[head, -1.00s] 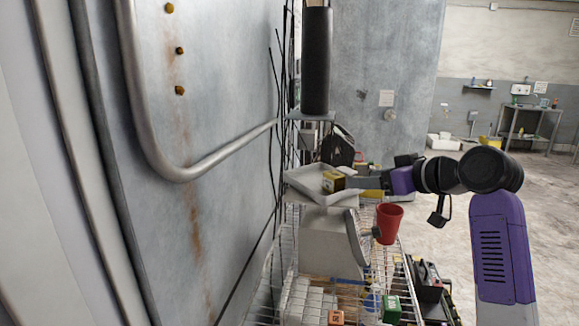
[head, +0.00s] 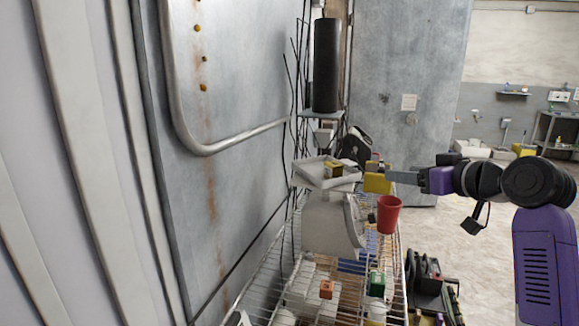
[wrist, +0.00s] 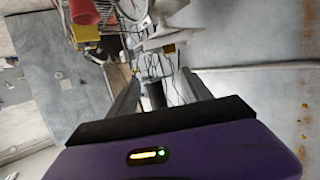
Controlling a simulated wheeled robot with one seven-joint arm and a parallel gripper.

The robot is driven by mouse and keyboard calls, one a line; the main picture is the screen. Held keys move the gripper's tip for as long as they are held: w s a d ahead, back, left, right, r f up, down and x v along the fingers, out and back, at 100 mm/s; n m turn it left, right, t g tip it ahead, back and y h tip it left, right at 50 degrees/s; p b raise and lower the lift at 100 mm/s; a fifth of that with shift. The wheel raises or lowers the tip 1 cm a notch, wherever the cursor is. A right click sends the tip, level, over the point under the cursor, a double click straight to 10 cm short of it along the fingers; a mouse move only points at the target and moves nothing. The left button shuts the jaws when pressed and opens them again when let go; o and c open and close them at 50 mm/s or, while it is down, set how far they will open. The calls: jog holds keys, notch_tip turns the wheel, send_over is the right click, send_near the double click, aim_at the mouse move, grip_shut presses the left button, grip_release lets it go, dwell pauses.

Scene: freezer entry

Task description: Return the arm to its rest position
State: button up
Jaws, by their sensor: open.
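My arm reaches in from the right in the head view, with my gripper (head: 394,176) level with the scale's tray and to its right. In the wrist view my gripper (wrist: 160,86) shows two grey fingers spread apart with nothing between them. A small brown-yellow box (head: 334,169) sits on the white tray (head: 311,176) of the scale (head: 328,224), apart from my fingers. It also seems to show in the wrist view (wrist: 168,49). A yellow thing (head: 376,184) appears at my fingertips in the head view; I cannot tell its depth.
A red cup (head: 388,214) is just below my gripper. The wire rack (head: 262,291) holds an orange cube (head: 326,289) and a green box (head: 377,284). A black cylinder (head: 326,66) stands behind the scale. A metal wall with a pipe handle (head: 250,136) is left.

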notch_tip(320, 180, up, 4)
jog(key=d+m+t+h, duration=0.1)
jog(key=d+t, duration=0.1)
jog(key=t, duration=0.1)
jog(key=s+f+m+t+h, duration=0.4)
jog(key=s+f+m+h, duration=0.25)
jog(key=s+f, duration=1.25)
jog(key=s+a+f+n+g, duration=0.1)
jog(key=s+f, duration=0.3)
jog(key=s, duration=0.9)
jog(key=s+a+f+n+g+y, duration=0.1)
jog(key=s+a+f, duration=0.3)
jog(key=s, duration=0.8)
jog(key=s+a+f+n+g, duration=0.1)
jog(key=s+a+f+g, duration=0.2)
jog(key=s, duration=1)
notch_tip(320, 180, down, 3)
jog(key=shift+s+r+g+y, duration=0.15)
jog(key=shift+s+g+y, duration=0.15)
jog(key=shift+y, duration=0.05)
